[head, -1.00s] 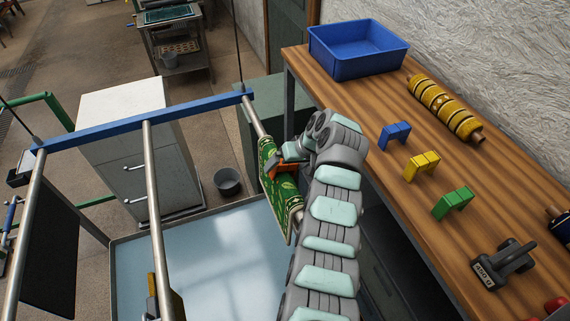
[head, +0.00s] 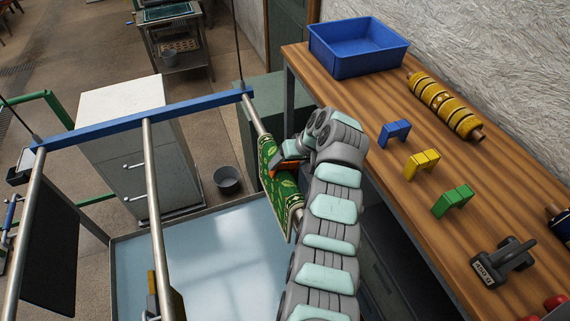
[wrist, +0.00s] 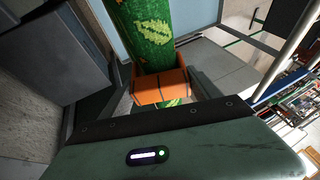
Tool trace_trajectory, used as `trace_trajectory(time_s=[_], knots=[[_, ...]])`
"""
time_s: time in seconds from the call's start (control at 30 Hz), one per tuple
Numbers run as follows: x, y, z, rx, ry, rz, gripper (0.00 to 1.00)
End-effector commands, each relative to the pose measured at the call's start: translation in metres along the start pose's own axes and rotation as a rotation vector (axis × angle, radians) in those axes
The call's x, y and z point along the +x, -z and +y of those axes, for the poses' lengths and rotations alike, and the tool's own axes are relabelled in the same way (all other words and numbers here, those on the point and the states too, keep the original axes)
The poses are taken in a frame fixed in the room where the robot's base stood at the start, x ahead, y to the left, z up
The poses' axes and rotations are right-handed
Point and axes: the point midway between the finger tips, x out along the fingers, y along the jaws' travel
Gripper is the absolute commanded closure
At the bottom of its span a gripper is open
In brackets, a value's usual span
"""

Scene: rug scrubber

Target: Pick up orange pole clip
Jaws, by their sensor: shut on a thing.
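The orange pole clip (wrist: 160,88) sits over the green patterned rug (wrist: 150,35), which hangs over a metal pole. In the head view only a small part of the orange clip (head: 284,168) shows beneath my gripper (head: 290,154). In the wrist view my gripper (wrist: 160,98) is shut on the orange clip, with a finger on either side of it. The green rug (head: 279,196) also shows in the head view, partly behind my arm.
Blue (head: 394,132), yellow (head: 421,163) and green (head: 452,200) clips stand on the wooden bench (head: 340,105) at right. A blue bin (head: 358,62), yellow roller (head: 445,105) and grey tool (head: 502,262) are also there. A blue crossbar (head: 150,118) joins the poles above a tray (head: 215,290).

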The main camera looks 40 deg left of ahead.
Motion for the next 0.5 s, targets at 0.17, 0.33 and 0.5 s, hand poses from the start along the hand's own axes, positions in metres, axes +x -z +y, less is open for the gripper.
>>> trace_trajectory(time_s=[0.17,0.33,0.5], knots=[[0.000,0.000,0.000,0.000,0.000,0.000,0.72],[-0.006,0.003,-0.001,-0.001,-0.001,0.002,0.72],[-0.025,0.011,-0.006,-0.002,-0.004,0.006,0.72]])
